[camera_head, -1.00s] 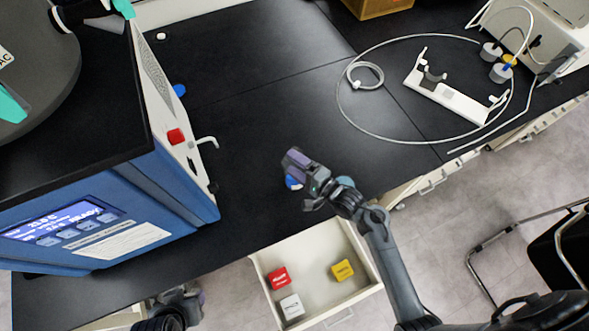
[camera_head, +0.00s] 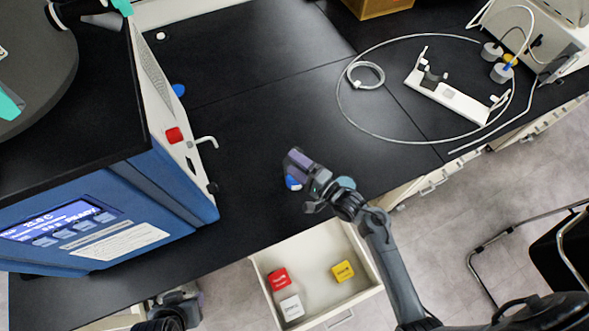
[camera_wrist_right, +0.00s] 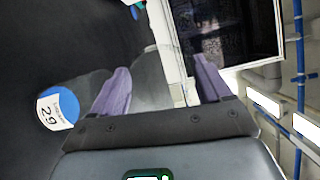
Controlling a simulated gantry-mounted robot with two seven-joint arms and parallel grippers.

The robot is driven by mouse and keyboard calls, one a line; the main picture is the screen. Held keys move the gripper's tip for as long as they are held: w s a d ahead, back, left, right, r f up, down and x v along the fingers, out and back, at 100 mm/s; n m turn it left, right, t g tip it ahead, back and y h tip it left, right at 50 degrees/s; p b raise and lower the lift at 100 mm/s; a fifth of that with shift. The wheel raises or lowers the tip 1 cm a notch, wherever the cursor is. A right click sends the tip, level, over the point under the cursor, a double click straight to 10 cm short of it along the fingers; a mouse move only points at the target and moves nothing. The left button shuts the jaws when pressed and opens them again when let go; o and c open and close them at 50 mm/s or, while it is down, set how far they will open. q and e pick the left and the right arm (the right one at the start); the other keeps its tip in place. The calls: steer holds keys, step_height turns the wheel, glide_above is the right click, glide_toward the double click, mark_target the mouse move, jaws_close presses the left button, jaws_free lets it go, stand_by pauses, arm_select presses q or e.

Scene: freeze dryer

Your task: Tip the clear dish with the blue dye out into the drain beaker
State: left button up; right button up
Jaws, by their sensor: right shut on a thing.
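The clear dish with blue dye shows as a blue patch (camera_head: 293,183) just below my right gripper (camera_head: 297,168) in the head view. In the right wrist view, the blue disc (camera_wrist_right: 66,103) carries a white label reading 29 and lies left of the fingers. The dish's clear walls are hard to make out. My right gripper (camera_wrist_right: 160,88) is shut on the dish, over the black bench. My left gripper (camera_head: 190,297) is low at the bottom left, partly cut off; its jaws are unclear. I cannot make out the drain beaker.
The blue freeze dryer (camera_head: 165,205) stands left, with a red knob (camera_head: 174,135) and a white bent tube (camera_head: 208,141) on its side. An open drawer (camera_head: 357,290) holds red, white and yellow boxes. A hose loop (camera_head: 350,116) lies right. The bench middle is clear.

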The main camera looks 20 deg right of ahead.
steer(key=shift+s, duration=0.1)
stand_by(0.4)
steer(key=shift+s+r+t+b, duration=0.1)
steer(key=shift+r+t+b, duration=0.2)
steer(key=shift+t, duration=0.1)
stand_by(0.3)
